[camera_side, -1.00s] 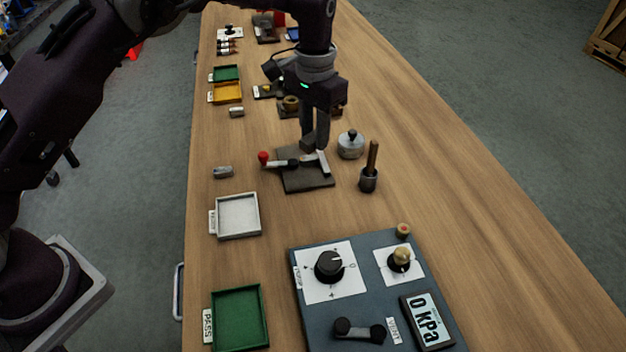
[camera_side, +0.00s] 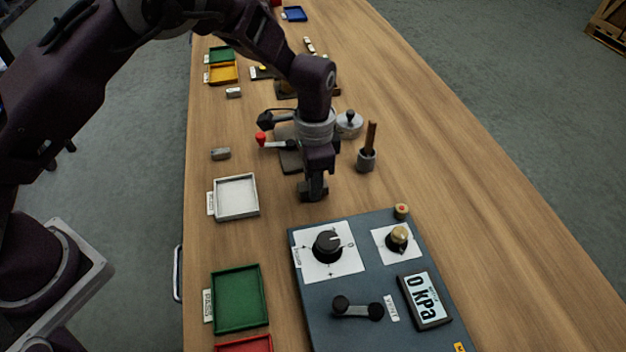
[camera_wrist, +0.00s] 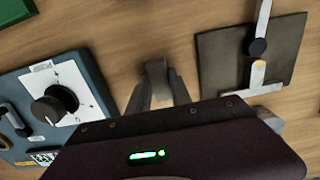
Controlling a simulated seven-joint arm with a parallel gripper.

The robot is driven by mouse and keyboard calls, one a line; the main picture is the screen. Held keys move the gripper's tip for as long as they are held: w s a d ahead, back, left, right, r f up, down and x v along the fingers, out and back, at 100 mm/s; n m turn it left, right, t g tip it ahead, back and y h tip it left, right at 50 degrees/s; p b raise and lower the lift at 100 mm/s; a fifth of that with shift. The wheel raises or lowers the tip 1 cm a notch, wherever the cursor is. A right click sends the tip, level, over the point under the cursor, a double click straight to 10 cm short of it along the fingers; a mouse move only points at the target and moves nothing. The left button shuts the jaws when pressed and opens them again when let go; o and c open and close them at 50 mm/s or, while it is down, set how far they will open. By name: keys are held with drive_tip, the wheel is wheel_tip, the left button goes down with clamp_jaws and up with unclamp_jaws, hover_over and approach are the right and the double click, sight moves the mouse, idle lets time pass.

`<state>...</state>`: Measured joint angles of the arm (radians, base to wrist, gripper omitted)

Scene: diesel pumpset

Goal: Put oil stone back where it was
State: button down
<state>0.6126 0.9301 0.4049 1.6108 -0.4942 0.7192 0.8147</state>
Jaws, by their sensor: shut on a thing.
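My gripper (camera_side: 313,190) points down over the bare wood between the dark plate with the red-knobbed lever (camera_side: 290,160) and the blue-grey panel (camera_side: 300,270). In the wrist view my fingers (camera_wrist: 158,88) are closed on a small grey block (camera_wrist: 157,70), which looks like the oil stone. The fingers hide most of it, and I cannot tell whether it touches the table. In the side view the block is barely distinguishable from the dark fingertips.
A cup with a wooden handle (camera_side: 366,160) and a round metal weight (camera_side: 348,125) stand to the right. A green tray (camera_side: 238,300) lies nearer. The table's right side is clear.

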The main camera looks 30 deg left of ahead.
drive_tip(key=shift+f, duration=0.15)
drive_tip(key=c, duration=1.2)
unclamp_jaws()
drive_tip(key=shift+o, duration=0.2)
